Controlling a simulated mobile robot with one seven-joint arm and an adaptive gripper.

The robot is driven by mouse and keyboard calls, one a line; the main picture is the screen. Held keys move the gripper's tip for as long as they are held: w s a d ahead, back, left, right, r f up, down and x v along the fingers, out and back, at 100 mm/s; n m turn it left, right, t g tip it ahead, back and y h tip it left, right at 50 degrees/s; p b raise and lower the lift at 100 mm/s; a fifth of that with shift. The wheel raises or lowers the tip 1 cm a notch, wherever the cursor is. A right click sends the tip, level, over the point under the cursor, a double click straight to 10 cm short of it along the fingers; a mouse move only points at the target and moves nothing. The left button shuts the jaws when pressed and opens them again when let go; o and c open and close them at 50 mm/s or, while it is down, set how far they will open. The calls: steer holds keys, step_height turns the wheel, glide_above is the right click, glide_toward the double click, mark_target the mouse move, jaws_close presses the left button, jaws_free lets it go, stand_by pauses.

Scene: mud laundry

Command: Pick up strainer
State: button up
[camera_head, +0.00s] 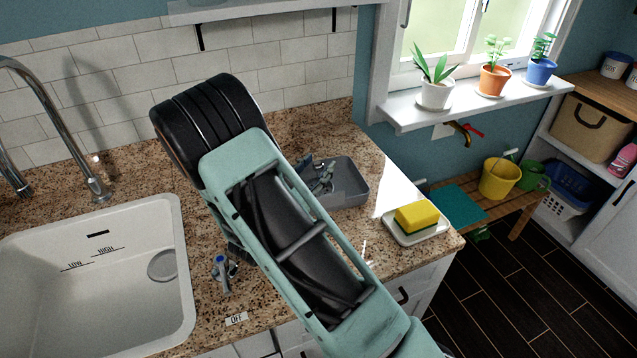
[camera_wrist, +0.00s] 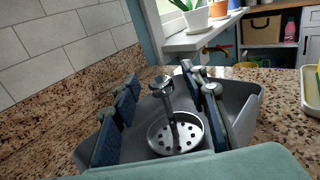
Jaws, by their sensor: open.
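The strainer (camera_wrist: 187,134) is a metal disc with several holes and a handle that rises from it, seen in the wrist view. It is in the grey bin (camera_wrist: 242,98), which also stands on the counter in the head view (camera_head: 347,190). My gripper (camera_wrist: 162,78) is open, with its dark blue finger pads to the left and right of the strainer's handle. I cannot tell whether either pad touches it. In the head view my gripper (camera_head: 320,176) is partly behind my arm, over the bin, and the strainer cannot be made out there.
A yellow sponge (camera_head: 416,216) lies on a white dish (camera_head: 412,238) right of the bin. A white sink (camera_head: 90,285) is at the left with a tall faucet (camera_head: 60,125). Potted plants (camera_head: 437,95) stand on the windowsill. The tiled wall (camera_head: 120,70) closes off the back.

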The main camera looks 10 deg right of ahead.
steer(key=shift+w+d, duration=0.15)
steer(key=shift+w, duration=0.05)
jaws_close()
steer(key=shift+r, duration=0.2)
